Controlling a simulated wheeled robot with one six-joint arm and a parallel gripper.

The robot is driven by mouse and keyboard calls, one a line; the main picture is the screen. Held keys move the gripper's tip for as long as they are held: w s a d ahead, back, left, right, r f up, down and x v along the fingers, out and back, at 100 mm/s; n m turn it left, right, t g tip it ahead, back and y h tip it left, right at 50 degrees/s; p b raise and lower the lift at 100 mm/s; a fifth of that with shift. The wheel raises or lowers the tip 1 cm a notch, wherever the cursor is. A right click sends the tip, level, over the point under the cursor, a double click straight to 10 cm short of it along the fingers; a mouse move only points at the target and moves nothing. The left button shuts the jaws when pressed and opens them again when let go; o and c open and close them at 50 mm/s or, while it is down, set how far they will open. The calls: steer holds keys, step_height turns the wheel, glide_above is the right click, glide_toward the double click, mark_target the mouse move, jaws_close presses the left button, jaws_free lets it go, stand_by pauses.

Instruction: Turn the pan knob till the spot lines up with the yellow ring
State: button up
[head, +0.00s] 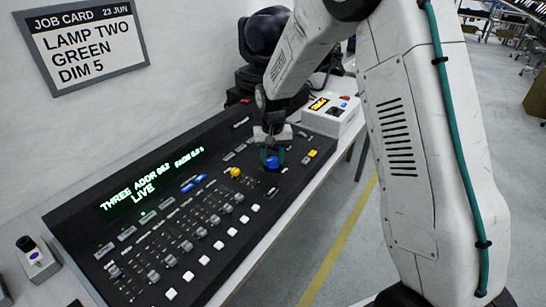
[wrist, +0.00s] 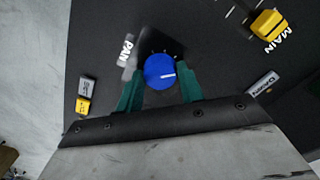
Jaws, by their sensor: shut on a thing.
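The pan knob (wrist: 160,71) is round and blue, with a white pointer line on its top. It sits on the black console beside the label "PAN", and in the head view the blue knob (head: 272,162) is near the console's right end. My gripper (wrist: 158,88) is shut on it, with one green finger on each side. In the head view my gripper (head: 272,152) reaches down onto the knob from above. Neither the light spot nor the yellow ring shows in either view.
The console (head: 120,241) has several faders, buttons and a green display reading "THREE ADDR 062" and "LIVE". A yellow main knob (wrist: 268,24) stands near the pan knob. A white box (head: 331,116) and a dark lamp (head: 264,35) stand behind. A job card (head: 85,45) hangs on the wall.

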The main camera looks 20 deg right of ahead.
mark_target(272, 160)
steer(key=shift+w, duration=0.1)
steer(key=o, duration=1)
step_height(272, 160, up, 8)
steer(key=shift+f, duration=0.1)
